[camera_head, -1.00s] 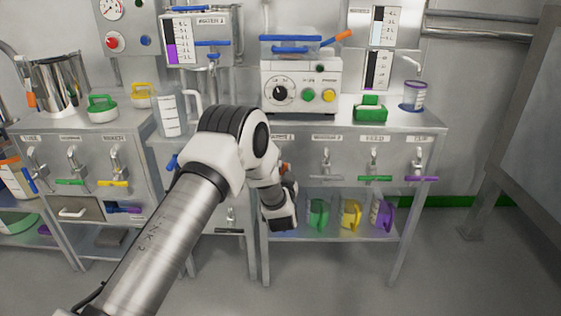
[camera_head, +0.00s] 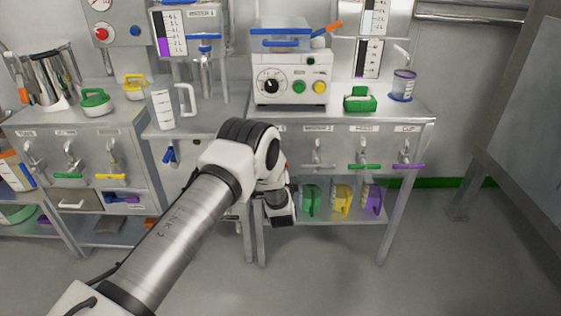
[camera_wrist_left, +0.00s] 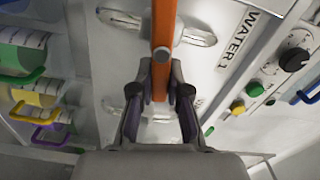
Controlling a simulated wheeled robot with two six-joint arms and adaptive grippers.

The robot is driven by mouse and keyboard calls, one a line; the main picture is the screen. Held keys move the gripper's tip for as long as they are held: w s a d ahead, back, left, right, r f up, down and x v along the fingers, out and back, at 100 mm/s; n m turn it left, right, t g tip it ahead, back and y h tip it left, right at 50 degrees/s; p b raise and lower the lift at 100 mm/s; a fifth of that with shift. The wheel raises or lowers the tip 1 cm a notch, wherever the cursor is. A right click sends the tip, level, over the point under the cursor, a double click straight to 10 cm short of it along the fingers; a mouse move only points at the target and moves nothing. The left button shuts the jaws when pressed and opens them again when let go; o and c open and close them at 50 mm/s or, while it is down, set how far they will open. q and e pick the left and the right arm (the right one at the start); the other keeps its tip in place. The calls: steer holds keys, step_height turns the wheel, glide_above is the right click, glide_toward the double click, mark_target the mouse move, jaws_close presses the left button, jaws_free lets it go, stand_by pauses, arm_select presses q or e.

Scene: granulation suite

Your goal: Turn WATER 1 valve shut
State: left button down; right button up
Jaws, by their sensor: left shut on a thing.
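The orange WATER 1 valve handle (camera_wrist_left: 163,30) runs down the middle of the left wrist view, over a grey metal panel. The WATER 1 label (camera_wrist_left: 238,40) is on the panel to its right. My left gripper (camera_wrist_left: 160,88) is shut on the handle, one finger on each side. In the head view my left arm crosses in front of the valve. The fingers and most of the handle are hidden there. My right gripper is in neither view.
Other valves with green (camera_head: 364,167) and purple (camera_head: 408,166) handles sit to the right on the same panel. Coloured scoops (camera_head: 341,200) stand on the shelf below. A white control box (camera_head: 291,78) and a green-handled item (camera_head: 360,100) are on top. The floor in front is clear.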

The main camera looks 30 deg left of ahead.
arm_select(q)
steer(key=shift+f+m, duration=0.35)
steer(key=shift+m, duration=0.75)
steer(key=c, duration=1.1)
jaws_free()
steer(key=shift+d, duration=0.1)
steer(key=v, duration=1.2)
